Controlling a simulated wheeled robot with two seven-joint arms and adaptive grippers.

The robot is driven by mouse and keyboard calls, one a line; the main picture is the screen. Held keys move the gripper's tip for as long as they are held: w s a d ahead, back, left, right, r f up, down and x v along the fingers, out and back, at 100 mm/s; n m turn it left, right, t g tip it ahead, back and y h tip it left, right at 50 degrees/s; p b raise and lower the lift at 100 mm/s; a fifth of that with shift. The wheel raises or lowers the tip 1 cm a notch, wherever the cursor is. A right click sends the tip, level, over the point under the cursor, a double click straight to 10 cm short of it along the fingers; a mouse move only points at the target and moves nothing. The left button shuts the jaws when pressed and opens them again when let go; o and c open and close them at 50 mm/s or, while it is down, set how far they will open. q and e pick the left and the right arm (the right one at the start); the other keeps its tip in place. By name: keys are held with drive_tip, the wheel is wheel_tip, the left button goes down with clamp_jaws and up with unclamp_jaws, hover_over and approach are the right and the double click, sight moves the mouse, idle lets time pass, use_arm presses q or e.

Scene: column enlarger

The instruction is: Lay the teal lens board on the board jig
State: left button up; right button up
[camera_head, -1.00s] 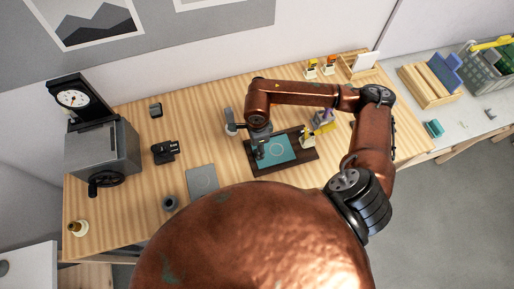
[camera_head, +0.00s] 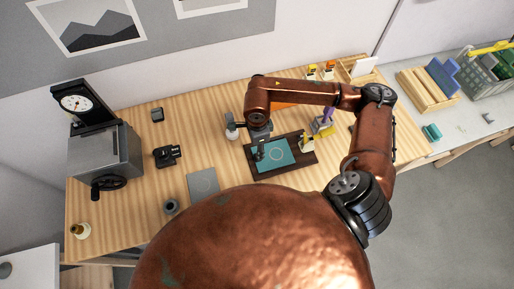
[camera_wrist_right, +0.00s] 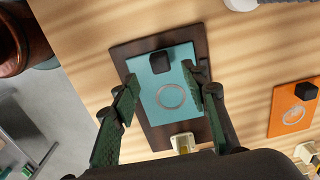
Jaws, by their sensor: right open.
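The teal lens board (camera_head: 277,155) lies flat on a dark brown wooden base (camera_head: 297,169). In the right wrist view, the teal board (camera_wrist_right: 168,112) has a pale ring and a black block near one edge; the brown base (camera_wrist_right: 124,61) shows around it. My right gripper (camera_wrist_right: 160,80) is open, its fingers apart at opposite sides of the teal board. Contact cannot be told. In the head view my right gripper (camera_head: 258,150) is at the board's left end. A flat grey plate (camera_head: 203,183) lies to the left; which piece is the board jig is unclear. My left gripper is not in view.
An orange board (camera_wrist_right: 296,110) with a black block lies beside the brown base. A grey enlarger-like box (camera_head: 105,155) with a crank, a black device (camera_head: 166,155) and a small dark cup (camera_head: 171,206) stand to the left. A wooden rack (camera_head: 428,86) stands at right.

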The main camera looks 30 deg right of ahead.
drive_tip(key=shift+r, duration=0.7)
drive_tip(key=shift+r, duration=0.15)
wheel_tip(320, 180, up, 12)
drive_tip(key=shift+f, duration=0.2)
idle(0.7)
